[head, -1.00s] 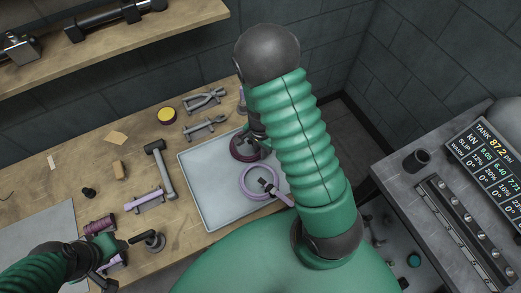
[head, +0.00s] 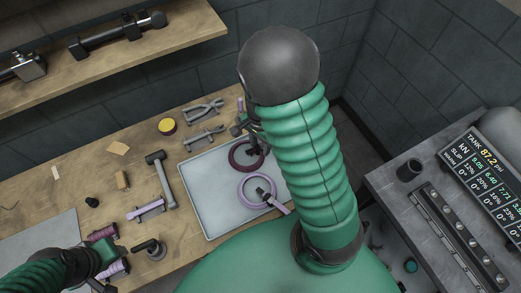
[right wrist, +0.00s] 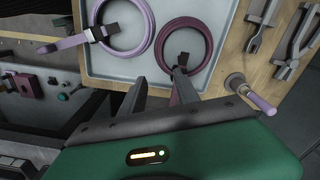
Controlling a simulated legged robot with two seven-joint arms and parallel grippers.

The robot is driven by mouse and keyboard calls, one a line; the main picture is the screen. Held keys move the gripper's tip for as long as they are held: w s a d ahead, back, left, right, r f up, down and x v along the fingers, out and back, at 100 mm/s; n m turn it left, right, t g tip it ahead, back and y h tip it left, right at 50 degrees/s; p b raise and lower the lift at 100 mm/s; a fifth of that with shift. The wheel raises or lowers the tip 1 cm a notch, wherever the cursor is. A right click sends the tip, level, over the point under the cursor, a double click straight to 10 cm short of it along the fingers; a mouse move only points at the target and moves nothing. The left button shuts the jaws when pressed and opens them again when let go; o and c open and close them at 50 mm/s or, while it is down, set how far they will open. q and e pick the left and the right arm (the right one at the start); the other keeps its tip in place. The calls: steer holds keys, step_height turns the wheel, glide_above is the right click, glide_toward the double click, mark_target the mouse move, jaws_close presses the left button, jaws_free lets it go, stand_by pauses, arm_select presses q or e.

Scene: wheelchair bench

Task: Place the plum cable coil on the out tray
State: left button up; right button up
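The plum cable coil (head: 234,163) lies on the pale grey tray (head: 210,217), near its far edge. It also shows in the right wrist view (right wrist: 158,42), with a dark tie at its near side. A lilac cable coil (head: 242,197) lies beside it on the same tray.
A shelf (head: 130,50) overhangs the back. A grey side bench (head: 400,190) with a display stands at right.

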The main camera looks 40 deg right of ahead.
steer(key=s+a+r+n+t, duration=0.1)
steer(key=a+r+n, duration=0.3)
steer(key=n, duration=0.4)
steer(key=s+a+r+n+t+p, duration=0.1)
steer(key=s+a+r+n, duration=0.1)
steer(key=a+r+n, duration=0.2)
steer(key=a+n, duration=0.3)
steer(key=n, duration=0.1)
steer(key=shift+s+r+t, duration=0.15)
steer(key=shift+r+t, duration=0.15)
steer(key=shift+r, duration=0.1)
